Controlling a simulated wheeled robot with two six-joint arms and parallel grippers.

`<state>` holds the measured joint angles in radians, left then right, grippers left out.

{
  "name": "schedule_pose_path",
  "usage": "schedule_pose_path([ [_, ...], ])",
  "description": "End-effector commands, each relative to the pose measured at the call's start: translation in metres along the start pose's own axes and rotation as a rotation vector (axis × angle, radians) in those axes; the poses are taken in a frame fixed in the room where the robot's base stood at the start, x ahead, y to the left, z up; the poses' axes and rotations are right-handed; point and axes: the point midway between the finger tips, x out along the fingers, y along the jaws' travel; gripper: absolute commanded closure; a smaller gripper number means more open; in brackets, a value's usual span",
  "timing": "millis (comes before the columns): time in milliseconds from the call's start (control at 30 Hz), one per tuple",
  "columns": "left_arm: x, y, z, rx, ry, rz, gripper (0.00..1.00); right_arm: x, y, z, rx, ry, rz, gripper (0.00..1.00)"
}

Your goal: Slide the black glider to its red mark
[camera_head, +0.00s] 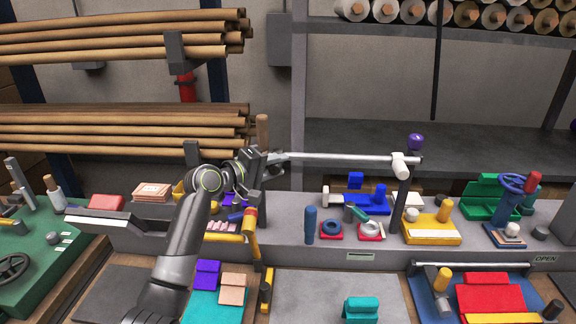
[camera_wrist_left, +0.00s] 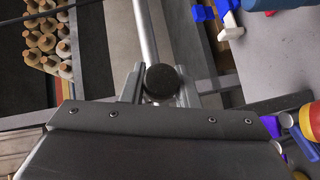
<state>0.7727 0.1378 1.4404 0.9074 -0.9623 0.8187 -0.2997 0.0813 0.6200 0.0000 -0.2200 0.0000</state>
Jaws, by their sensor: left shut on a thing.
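The black glider (camera_wrist_left: 163,84) shows as a dark round knob between the jaws of my left gripper (camera_wrist_left: 160,92) in the left wrist view. The jaws are shut on it. In the head view my left gripper (camera_head: 266,160) is at the left end of a silver rail (camera_head: 335,160) and hides the glider. The rail runs right to a post with a white collar (camera_head: 400,165); it also shows in the wrist view (camera_wrist_left: 145,32). I cannot clearly make out the red mark on the rail. My right gripper is not in view.
A purple knob (camera_head: 415,141) stands above the rail's right end. Below the rail, the grey bench holds a blue peg (camera_head: 310,225), red-based fittings and a yellow block (camera_head: 432,230). Brown rolls (camera_head: 120,125) lie on a rack behind my left arm.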

Motion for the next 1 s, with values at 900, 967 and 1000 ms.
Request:
schedule_pose_path([
  [900,-0.02,-0.003,0.0,0.002,0.003,0.0,0.5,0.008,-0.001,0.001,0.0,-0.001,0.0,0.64],
  [967,-0.029,-0.003,0.0,0.003,0.002,-0.001,0.5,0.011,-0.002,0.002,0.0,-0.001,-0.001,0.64],
  [1000,-0.037,-0.003,-0.001,0.005,0.004,0.0,0.5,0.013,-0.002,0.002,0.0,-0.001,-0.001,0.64],
])
